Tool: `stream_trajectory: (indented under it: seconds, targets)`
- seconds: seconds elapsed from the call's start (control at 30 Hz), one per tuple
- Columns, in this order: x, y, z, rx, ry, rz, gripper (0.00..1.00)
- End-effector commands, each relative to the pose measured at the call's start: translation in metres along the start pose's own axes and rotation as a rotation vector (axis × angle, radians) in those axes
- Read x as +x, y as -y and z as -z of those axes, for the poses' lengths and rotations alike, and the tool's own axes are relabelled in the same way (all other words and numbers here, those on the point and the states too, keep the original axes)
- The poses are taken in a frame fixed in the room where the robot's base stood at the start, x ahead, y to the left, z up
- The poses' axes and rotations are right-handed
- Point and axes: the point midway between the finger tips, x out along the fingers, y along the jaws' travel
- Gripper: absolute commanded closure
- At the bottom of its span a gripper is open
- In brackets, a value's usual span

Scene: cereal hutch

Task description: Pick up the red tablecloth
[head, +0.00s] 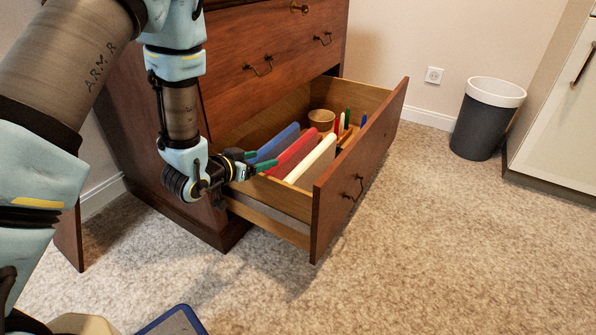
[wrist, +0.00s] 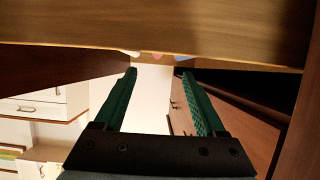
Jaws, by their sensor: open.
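The red tablecloth (head: 294,153) is a flat folded slab standing on edge in the open lower drawer, between a blue folded cloth (head: 276,143) and a white one (head: 311,159). My gripper (head: 264,160) is at the drawer's near-left side, its green fingers apart and empty. In the head view its fingertips are close to the near ends of the blue and red cloths; contact cannot be told. In the wrist view my gripper (wrist: 159,73) is open beneath a wooden board, and a small bit of red (wrist: 157,55) shows past the fingertips between white and blue bits.
The pulled-out drawer's front panel (head: 358,170) stands to the right of the cloths. A round wooden bowl (head: 321,118) and several thin coloured items lie deeper in the drawer. A dark bin (head: 477,130) stands at the right; the carpet between is clear.

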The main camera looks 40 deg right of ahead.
Motion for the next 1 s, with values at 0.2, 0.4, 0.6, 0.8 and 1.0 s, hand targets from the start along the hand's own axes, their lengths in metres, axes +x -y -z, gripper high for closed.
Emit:
stream_trajectory:
  seconds: [0.2,0.4,0.6,0.8,1.0]
  targets:
    - [0.033,-0.001,-0.003,0.002,-0.001,-0.001,0.28]
    - [0.052,0.0,-0.002,0.001,0.0,0.0,0.28]
    - [0.074,-0.004,-0.008,0.003,-0.001,-0.002,0.28]
    - [0.1,-0.004,-0.008,0.001,0.0,0.0,0.28]
    - [0.106,-0.004,-0.006,0.0,0.001,0.0,0.28]
